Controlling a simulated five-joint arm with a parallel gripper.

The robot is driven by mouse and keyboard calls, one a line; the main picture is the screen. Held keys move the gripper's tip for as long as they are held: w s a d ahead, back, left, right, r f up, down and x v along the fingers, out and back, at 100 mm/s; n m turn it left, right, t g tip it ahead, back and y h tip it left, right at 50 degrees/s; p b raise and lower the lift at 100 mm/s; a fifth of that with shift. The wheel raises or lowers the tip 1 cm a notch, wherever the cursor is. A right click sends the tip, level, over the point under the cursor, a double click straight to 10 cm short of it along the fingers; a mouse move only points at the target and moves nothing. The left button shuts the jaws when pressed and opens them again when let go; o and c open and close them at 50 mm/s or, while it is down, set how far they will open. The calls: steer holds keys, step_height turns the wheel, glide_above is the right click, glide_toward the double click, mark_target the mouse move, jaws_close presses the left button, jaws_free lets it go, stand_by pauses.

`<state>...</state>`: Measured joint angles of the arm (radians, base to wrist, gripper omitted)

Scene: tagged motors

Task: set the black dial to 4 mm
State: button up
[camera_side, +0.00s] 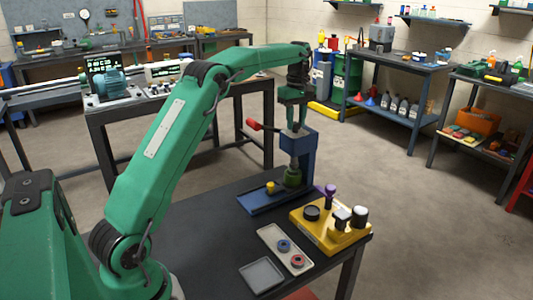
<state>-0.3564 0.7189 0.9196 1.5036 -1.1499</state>
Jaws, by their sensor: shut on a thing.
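A blue press (298,145) stands on a blue base with a red-ended lever (254,125) sticking out to the left. My gripper (294,127) is at the top of the press, pointing down, and is shut on a small part there. That part is mostly hidden by the gripper and too small to name for sure. A round black disc (311,213) lies on the yellow block (332,238) in front of the press; I cannot tell if it is the dial. No dial marks can be read. A dark green piece (293,178) sits under the press's metal ram.
A beige tray (270,236) holds a blue ring and a red ring. A grey tray (261,275) is empty. The dark tabletop (200,235) is clear left of the press.

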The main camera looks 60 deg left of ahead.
mark_target(296, 123)
steer(key=n, duration=0.4)
steer(key=shift+n, duration=0.4)
steer(key=n, duration=0.5)
steer(key=o, duration=1)
steer(key=shift+c, duration=0.2)
steer(key=shift+r, duration=0.1)
steer(key=shift+r, duration=3.75)
